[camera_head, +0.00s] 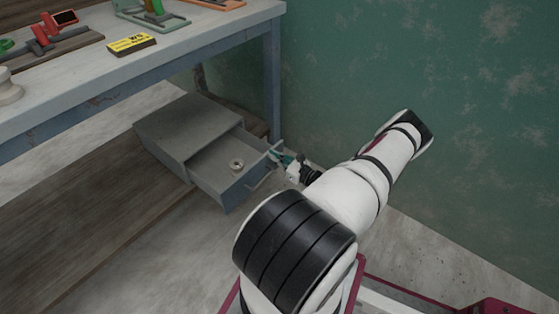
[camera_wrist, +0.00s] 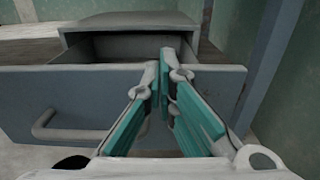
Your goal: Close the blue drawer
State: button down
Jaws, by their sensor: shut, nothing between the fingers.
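The blue-grey drawer (camera_head: 228,190) stands pulled out of its low cabinet (camera_head: 187,125), which sits beneath the workbench. A small round, pale ring-like object (camera_head: 237,164) lies inside it. In the wrist view the drawer front (camera_wrist: 60,92) spans the picture, with its bar handle (camera_wrist: 68,133) at the lower left. My gripper (camera_head: 276,153) is at the right end of the drawer front. Its teal-padded fingers (camera_wrist: 163,64) are shut and empty, tips together near the front's top edge and right of the handle. I cannot tell whether they touch the front.
The workbench (camera_head: 200,50) stands over the cabinet, with its blue leg (camera_head: 273,85) close behind my gripper. A yellow-labelled box (camera_head: 131,44) and several tools lie on top. A green wall (camera_head: 430,70) is at the right. The floor in front of the drawer is clear.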

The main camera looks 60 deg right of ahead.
jog(key=b, duration=0.3)
send_near(228, 129)
jog(key=x, duration=0.4)
jog(key=shift+w+d+f, duration=0.1)
jog(key=shift+w+f, duration=0.1)
jog(key=shift+f, duration=0.05)
jog(key=shift+w+d, duration=0.2)
jog(key=shift+w, duration=0.45)
jog(key=shift+w+r, duration=0.15)
jog(key=shift+w, duration=0.1)
jog(key=shift+w+r, duration=0.1)
